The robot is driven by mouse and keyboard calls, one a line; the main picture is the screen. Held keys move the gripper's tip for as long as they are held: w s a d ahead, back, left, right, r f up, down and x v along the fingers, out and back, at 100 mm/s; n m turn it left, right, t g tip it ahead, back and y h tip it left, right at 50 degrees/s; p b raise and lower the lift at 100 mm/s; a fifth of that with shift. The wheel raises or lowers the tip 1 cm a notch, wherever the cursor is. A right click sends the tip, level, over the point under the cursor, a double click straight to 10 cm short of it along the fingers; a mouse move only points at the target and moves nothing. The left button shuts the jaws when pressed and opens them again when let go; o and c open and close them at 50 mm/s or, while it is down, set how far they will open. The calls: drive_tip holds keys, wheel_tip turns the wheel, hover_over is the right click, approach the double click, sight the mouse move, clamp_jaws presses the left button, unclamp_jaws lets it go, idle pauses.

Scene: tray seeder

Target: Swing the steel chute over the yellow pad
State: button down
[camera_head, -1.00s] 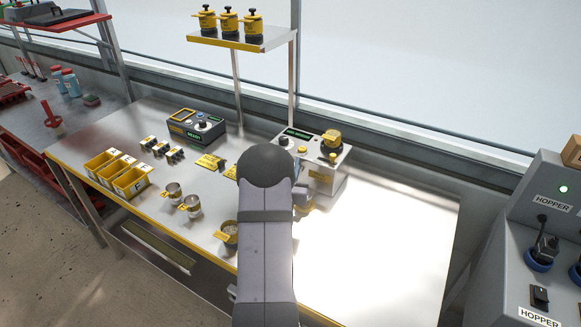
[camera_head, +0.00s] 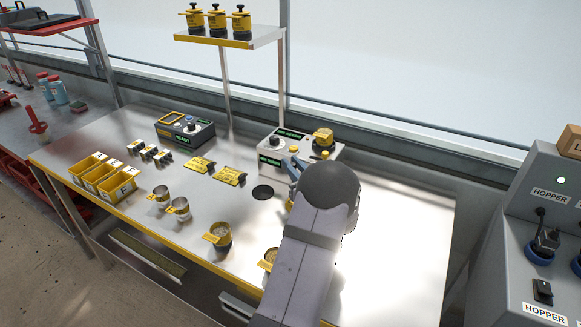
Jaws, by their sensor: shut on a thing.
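My gripper (camera_head: 292,168) shows only in part, grey-blue, just in front of the seeder box (camera_head: 290,147), past the dark round end of my arm. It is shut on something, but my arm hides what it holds. I cannot clearly make out the steel chute. A small yellow patch (camera_head: 290,204) shows at the left edge of my arm, below the gripper; I cannot tell whether it is the yellow pad. The seeder box has a knob, green labels and a yellow-and-black canister (camera_head: 323,137) on top.
Left of my arm are a black disc (camera_head: 262,192), two yellow plates (camera_head: 229,176), a control box (camera_head: 185,131), steel cups (camera_head: 178,208), a yellow-banded cup (camera_head: 220,234) and yellow bins (camera_head: 104,180). A shelf (camera_head: 231,39) stands behind. The bench's right part (camera_head: 410,220) is clear.

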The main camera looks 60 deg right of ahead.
drive_tip(key=shift+s+n+y, duration=0.1)
drive_tip(key=shift+n+y, duration=0.2)
drive_tip(key=shift+y, duration=0.1)
drive_tip(key=c, duration=1.7)
unclamp_jaws()
drive_tip(key=shift+r, duration=0.1)
drive_tip(key=shift+o, duration=0.2)
drive_tip(key=shift+d, duration=0.1)
drive_tip(key=shift+h, duration=0.3)
